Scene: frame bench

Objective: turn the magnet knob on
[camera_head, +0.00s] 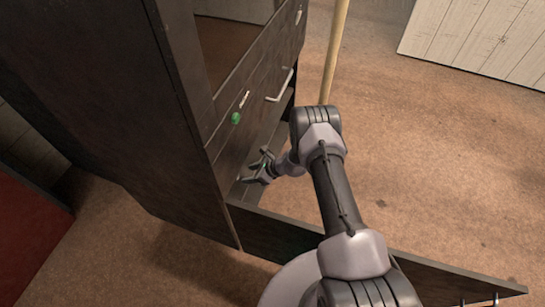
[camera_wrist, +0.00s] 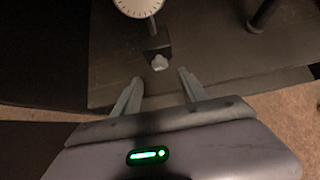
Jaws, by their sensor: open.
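The magnet knob (camera_wrist: 159,62) is a small pale knob on the front of a dark block (camera_wrist: 153,45) in the wrist view. A white round dial gauge (camera_wrist: 138,6) is just above the block, cut by the top edge. My gripper (camera_wrist: 160,77) is open, with one finger on each side and the knob a little beyond the gap between the tips. I see nothing between the fingers. In the head view my gripper (camera_head: 257,166) is low against the dark cabinet (camera_head: 185,100). I cannot make out the knob there.
A long dark panel (camera_head: 290,236) extends out from the cabinet's bottom. A green round knob (camera_head: 236,118) and a pale bar handle (camera_head: 280,86) are on the cabinet front. A wooden pole (camera_head: 335,50) stands behind my arm. Brown floor (camera_head: 440,170) is open at right.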

